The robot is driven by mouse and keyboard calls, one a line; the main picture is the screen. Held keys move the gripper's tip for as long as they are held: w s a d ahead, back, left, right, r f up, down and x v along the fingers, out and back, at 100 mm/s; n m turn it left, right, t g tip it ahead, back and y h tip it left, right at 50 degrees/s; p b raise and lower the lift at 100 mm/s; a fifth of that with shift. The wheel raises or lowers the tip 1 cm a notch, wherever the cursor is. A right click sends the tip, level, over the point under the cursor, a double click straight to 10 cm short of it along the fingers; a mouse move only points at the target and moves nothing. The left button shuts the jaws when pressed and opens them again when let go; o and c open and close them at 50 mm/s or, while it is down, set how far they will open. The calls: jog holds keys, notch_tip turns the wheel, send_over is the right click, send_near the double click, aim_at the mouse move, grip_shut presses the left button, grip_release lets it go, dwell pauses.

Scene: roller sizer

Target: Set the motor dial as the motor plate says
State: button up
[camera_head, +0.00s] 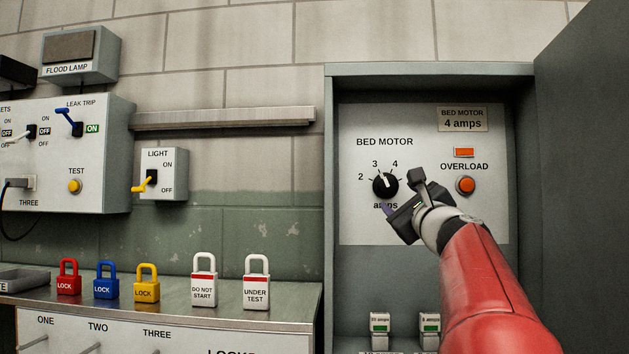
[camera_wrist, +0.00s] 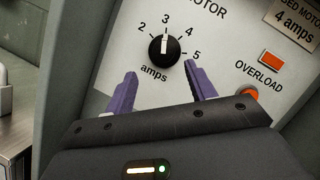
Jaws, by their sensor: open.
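The motor dial (camera_head: 385,186) is a round black knob with a white pointer line on the white BED MOTOR panel. In the wrist view the dial (camera_wrist: 164,51) has marks 2, 3, 4 and 5 around it, and its pointer is at or close to 3. The motor plate (camera_head: 462,119) at the panel's upper right reads "BED MOTOR 4 amps"; part of the plate (camera_wrist: 293,20) shows in the wrist view. My gripper (camera_head: 402,192) is open and empty just in front of the dial. Its purple fingers (camera_wrist: 163,86) are spread, with the dial beyond and between them.
An orange OVERLOAD button (camera_head: 466,186) and a small orange indicator (camera_head: 464,152) sit right of the dial. The cabinet's open door (camera_head: 585,150) stands at right. Left are a LIGHT switch (camera_head: 160,176) and several padlocks on a ledge. Labelled fuses (camera_head: 380,326) sit below the panel.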

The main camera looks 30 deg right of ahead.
aim_at(388, 186)
jog(key=p+x, duration=0.1)
jog(key=x, duration=0.3)
jog(key=p+x, duration=0.2)
jog(key=x, duration=0.1)
jog(key=shift+w+d+r, duration=0.25)
jog(key=shift+d+r, duration=0.05)
jog(key=shift+r, duration=0.05)
jog(key=c, duration=1)
